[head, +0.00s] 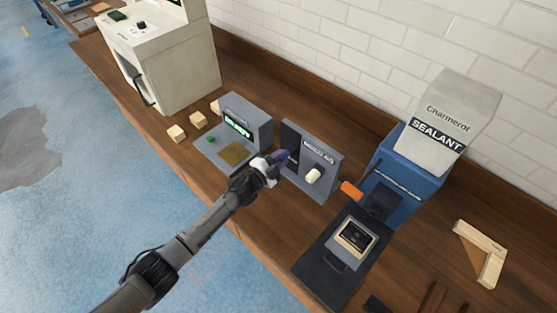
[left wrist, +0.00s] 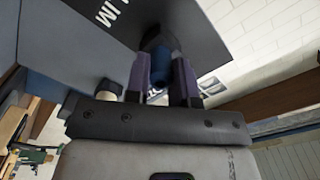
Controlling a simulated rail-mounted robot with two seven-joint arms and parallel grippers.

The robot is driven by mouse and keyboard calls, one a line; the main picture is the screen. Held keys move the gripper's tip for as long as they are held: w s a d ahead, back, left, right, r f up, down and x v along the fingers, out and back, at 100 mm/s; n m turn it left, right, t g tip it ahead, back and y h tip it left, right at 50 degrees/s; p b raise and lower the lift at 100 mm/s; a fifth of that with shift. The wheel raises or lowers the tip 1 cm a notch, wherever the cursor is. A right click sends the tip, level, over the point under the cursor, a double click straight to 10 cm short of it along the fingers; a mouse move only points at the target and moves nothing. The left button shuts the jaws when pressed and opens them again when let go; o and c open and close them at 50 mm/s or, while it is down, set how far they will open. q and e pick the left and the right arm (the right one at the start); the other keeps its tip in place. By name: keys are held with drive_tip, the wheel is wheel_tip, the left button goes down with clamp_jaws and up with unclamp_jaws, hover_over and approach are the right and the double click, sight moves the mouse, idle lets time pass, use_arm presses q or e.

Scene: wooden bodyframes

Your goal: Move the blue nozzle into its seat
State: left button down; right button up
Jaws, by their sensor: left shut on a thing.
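My left gripper (head: 281,157) is at the left part of a grey upright nozzle stand (head: 328,164), in front of its dark panel. In the left wrist view the two purple-grey fingers are shut on the blue nozzle (left wrist: 160,62), whose far end meets or lies close to a dark round part at the panel. I cannot tell how deep it sits there. A white nozzle (head: 313,175) sticks out of the stand just right of the gripper. My right gripper is not in view.
A blue sealant dispenser (head: 397,176) with an orange part (head: 351,190) stands to the right. A grey device with a green display (head: 237,123) stands to the left, near wooden blocks (head: 176,133). A wooden corner frame (head: 480,254) lies at far right. Bare bench shows before the stand.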

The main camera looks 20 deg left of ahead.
use_arm(q)
drive_tip(key=shift+w, duration=0.1)
drive_tip(key=c, duration=0.9)
unclamp_jaws()
drive_tip(key=shift+v, duration=6.9)
drive_tip(key=shift+d, duration=0.1)
